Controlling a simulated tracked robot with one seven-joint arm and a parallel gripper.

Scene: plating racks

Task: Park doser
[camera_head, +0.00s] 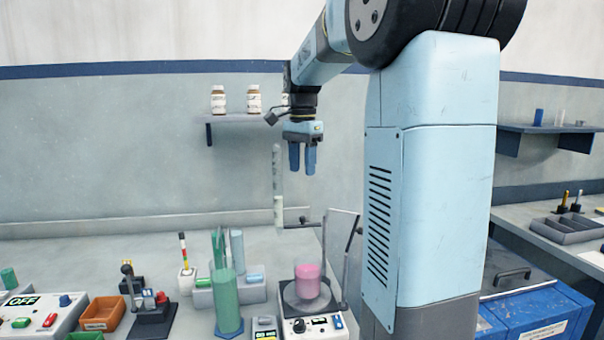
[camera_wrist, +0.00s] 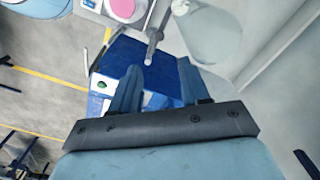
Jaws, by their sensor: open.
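My gripper (camera_head: 303,173) hangs fingers-down above the bench, open and empty; its fingers also show in the wrist view (camera_wrist: 159,66). A tall clear tube with a pale lower part (camera_head: 278,185) stands upright left of and below my gripper, apart from it. It seems to be the doser, but I cannot be sure. A thin dark arm (camera_head: 302,223) runs from near its lower end to a stand beside the hotplate (camera_head: 312,323). A beaker of pink liquid (camera_head: 307,280) sits on the hotplate, right of the tube. In the wrist view a grey rod (camera_wrist: 154,35) points toward the gap between my fingers.
A green cylinder (camera_head: 228,300), a grey rack (camera_head: 203,298), an orange tray (camera_head: 102,312) and a switch box (camera_head: 45,315) stand on the bench's left. A shelf (camera_head: 240,119) with brown bottles is behind. A blue cabinet (camera_head: 535,312) stands right.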

